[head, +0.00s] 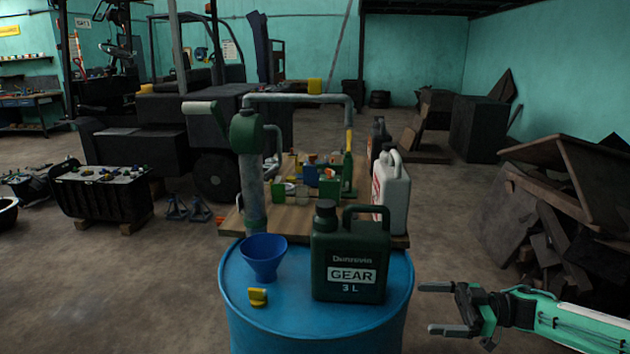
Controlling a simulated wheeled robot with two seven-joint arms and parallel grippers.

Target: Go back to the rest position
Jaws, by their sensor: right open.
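My right gripper (452,310) is at the lower right of the head view, its two fingers spread apart with nothing between them. It is held out to the right of the blue drum (390,318), apart from it. My left gripper does not show. On the drum top stand a dark green gear oil jug (350,258) with a black cap, a blue funnel (263,255) and a small yellow piece (258,296). A grey and green hand pump (252,170) rises behind the funnel.
A wooden table (300,212) behind the drum holds small coloured parts and a white jug (392,195). A dark forklift (150,145) stands at the back left. A scrap pile (570,200) lies at the right. The floor (450,250) between drum and pile is clear.

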